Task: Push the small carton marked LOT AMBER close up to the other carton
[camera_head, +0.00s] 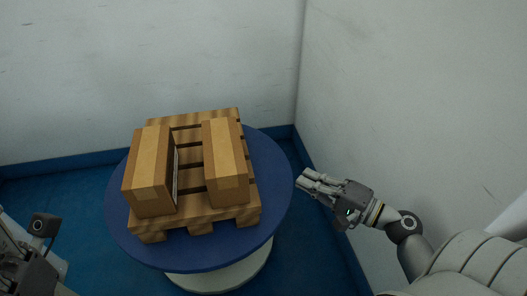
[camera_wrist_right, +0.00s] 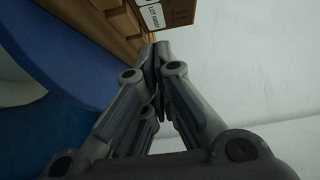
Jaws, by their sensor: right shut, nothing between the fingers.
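Two brown cartons stand apart on a wooden pallet (camera_head: 200,216), with a gap between them. The left carton (camera_head: 148,178) stands along the pallet's left side. The right carton (camera_head: 226,160) stands along its right side. In the right wrist view a carton (camera_wrist_right: 180,12) with a white label (camera_wrist_right: 151,16), which seems to read LOT AMBER, shows at the top edge. My right gripper (camera_head: 302,180) is shut and empty, to the right of the pallet and apart from the right carton. Part of my left arm's end shows at the lower left; its fingertips cannot be made out.
The pallet rests on a round blue table (camera_head: 178,254) with a pale base (camera_head: 220,278). Pale walls stand behind (camera_head: 130,60) and to the right (camera_head: 420,100), meeting in a corner. The blue floor (camera_head: 318,262) is clear between the table and the right wall.

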